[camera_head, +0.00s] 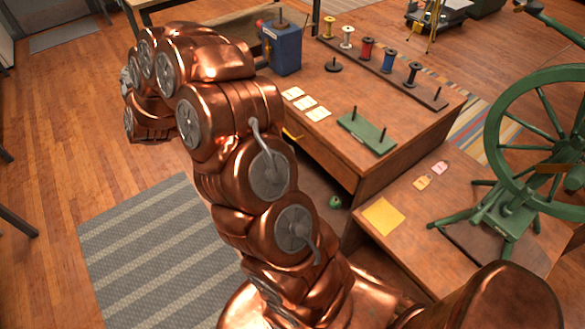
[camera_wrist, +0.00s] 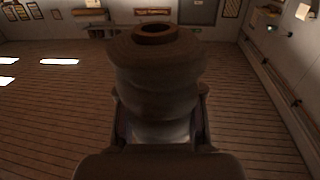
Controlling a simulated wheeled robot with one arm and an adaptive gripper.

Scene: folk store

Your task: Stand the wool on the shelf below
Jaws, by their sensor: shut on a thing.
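The wool (camera_wrist: 160,75), a wound brownish roll with a ring-shaped core end on top, fills the middle of the wrist view. My gripper (camera_wrist: 160,125) is shut on its lower part, with a finger on each side. In the head view my copper arm reaches up and left, and I cannot make out the gripper or the wool there. Below the tabletop of the wooden table (camera_head: 432,112) is a dark open space with a small green thing (camera_head: 335,202) in it. My arm hides much of this lower space.
The tabletop holds a row of spools on a rack (camera_head: 388,80), a blue box (camera_head: 282,48), white cards (camera_head: 306,104) and a green peg board (camera_head: 366,132). A green spinning wheel (camera_head: 490,180) stands at right. A striped rug (camera_head: 150,250) lies on open floor at left.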

